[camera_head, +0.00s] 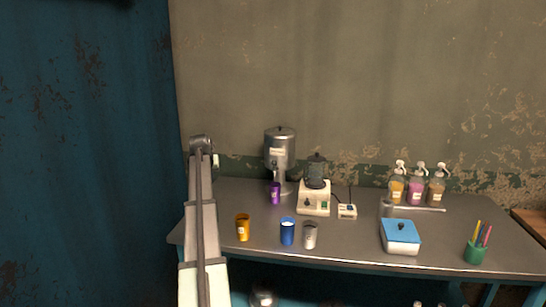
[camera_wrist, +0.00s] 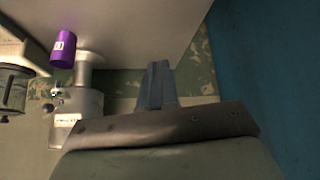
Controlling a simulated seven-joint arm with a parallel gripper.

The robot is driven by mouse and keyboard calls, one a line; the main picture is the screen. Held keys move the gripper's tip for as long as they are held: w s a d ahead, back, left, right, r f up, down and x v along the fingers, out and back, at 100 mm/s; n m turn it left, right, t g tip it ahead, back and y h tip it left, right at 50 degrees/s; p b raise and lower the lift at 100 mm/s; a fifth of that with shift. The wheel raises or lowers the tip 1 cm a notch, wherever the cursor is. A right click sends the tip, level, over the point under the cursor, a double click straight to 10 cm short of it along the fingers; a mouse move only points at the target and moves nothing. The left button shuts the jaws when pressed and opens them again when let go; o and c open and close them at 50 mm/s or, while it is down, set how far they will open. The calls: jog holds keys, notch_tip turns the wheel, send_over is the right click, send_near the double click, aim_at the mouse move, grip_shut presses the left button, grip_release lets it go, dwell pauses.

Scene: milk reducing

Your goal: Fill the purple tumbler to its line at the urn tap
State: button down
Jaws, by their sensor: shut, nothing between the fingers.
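The purple tumbler (camera_head: 275,193) stands upright on the metal counter, directly in front of the steel urn (camera_head: 280,152). In the wrist view, which is upside down, the tumbler (camera_wrist: 63,50) shows a small white label, and the urn's tap (camera_wrist: 57,93) shows close to the tumbler's mouth side. I cannot tell whether the tumbler is exactly under the spout. Its line and contents cannot be seen. My gripper (camera_head: 215,160) is at the counter's left end, left of the urn and apart from it. In the wrist view my gripper (camera_wrist: 157,66) is shut and empty.
An orange cup (camera_head: 243,228), a blue cup (camera_head: 287,232) and a grey cup (camera_head: 310,236) stand along the front. A cream appliance (camera_head: 314,200) is right of the urn.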

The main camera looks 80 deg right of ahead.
jog(key=s+d+r+m, duration=0.1)
jog(key=s+d+r, duration=0.2)
jog(key=s+r, duration=0.2)
jog(key=s+d+r+m+g+h, duration=0.1)
jog(key=s+d+r, duration=0.3)
jog(key=s, duration=0.6)
jog(key=s+d+r+m, duration=0.1)
jog(key=s+d+r, duration=0.2)
jog(key=s+r, duration=0.3)
jog(key=shift+s+d+g+h, duration=0.3)
jog(key=shift+s+g, duration=0.1)
jog(key=shift+s, duration=0.3)
jog(key=a+f+x, duration=0.1)
jog(key=a+x, duration=0.1)
jog(key=x, duration=1.1)
jog(key=shift+f, duration=0.35)
jog(key=shift+a, duration=0.15)
